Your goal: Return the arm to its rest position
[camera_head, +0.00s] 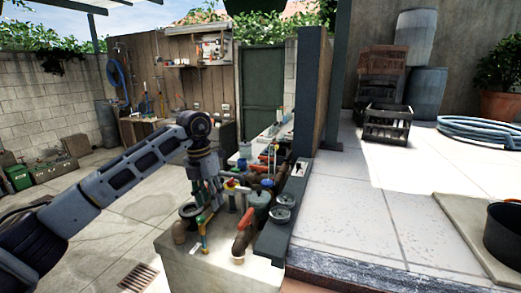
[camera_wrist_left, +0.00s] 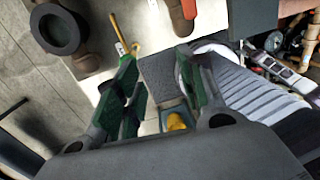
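My left arm comes in from the left in the head view, bends at a raised elbow and points down. My left gripper (camera_head: 207,196) is over the near left part of a pale block that carries pipes and valves. In the left wrist view the two green-padded fingers of the left gripper (camera_wrist_left: 162,88) stand apart. A yellow-topped part (camera_wrist_left: 177,121) and a grey surface show in the gap, and nothing is visibly clamped. Part of the fingers is hidden among the pipework in the head view. My right gripper is not in view.
Brown pipes (camera_head: 241,243), a teal pump body (camera_head: 258,199) and a black round fitting (camera_wrist_left: 60,30) crowd the area around the gripper. A dark post (camera_head: 308,90) rises behind. The paved floor at left (camera_head: 100,225) is open. A black crate (camera_head: 387,125) stands on the raised terrace.

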